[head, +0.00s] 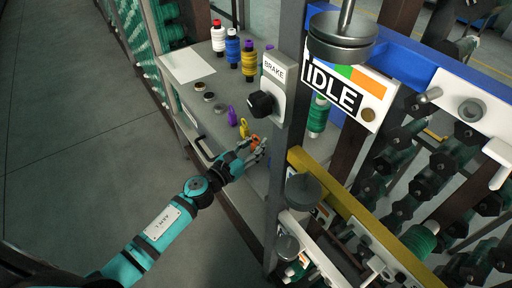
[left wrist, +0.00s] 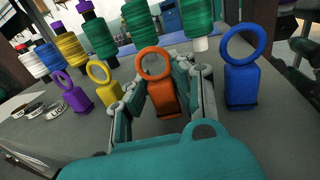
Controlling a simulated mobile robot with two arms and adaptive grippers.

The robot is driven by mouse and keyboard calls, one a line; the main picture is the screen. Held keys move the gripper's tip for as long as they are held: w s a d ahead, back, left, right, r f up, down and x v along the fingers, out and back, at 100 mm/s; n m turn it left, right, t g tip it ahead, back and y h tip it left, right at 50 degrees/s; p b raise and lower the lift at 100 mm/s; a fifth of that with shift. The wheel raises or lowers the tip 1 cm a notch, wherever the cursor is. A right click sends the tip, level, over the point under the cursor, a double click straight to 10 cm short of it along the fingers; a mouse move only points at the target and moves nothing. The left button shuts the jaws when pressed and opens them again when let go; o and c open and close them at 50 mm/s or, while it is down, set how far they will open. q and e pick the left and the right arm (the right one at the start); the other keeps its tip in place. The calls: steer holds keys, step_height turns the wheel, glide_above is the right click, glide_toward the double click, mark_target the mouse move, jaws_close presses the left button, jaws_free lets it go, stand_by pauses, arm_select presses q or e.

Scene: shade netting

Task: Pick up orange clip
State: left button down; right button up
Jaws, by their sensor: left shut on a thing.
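The orange clip (left wrist: 160,92), a small block with a ring on top, stands upright between the fingers of my left gripper (left wrist: 163,95) in the left wrist view. The fingers are shut on its sides. In the head view my left gripper (head: 257,149) is over the grey shelf, and the orange clip (head: 254,140) shows only in part between its fingers. I cannot tell whether the clip still touches the shelf. My right gripper is not in view.
On the shelf (left wrist: 125,145), a yellow clip (left wrist: 104,84) and purple clip (left wrist: 69,94) stand left of the gripper, a blue clip (left wrist: 242,75) right. Several thread spools (left wrist: 98,35) stand behind. A grey post with a brake knob (head: 262,104) rises close by.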

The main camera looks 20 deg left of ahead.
mark_target(255, 144)
arm_select(q)
steer(key=shift+r, duration=0.15)
step_height(255, 144, up, 9)
steer(key=p, duration=0.5)
steer(key=shift+r+p, duration=0.4)
steer(key=shift+p, duration=0.05)
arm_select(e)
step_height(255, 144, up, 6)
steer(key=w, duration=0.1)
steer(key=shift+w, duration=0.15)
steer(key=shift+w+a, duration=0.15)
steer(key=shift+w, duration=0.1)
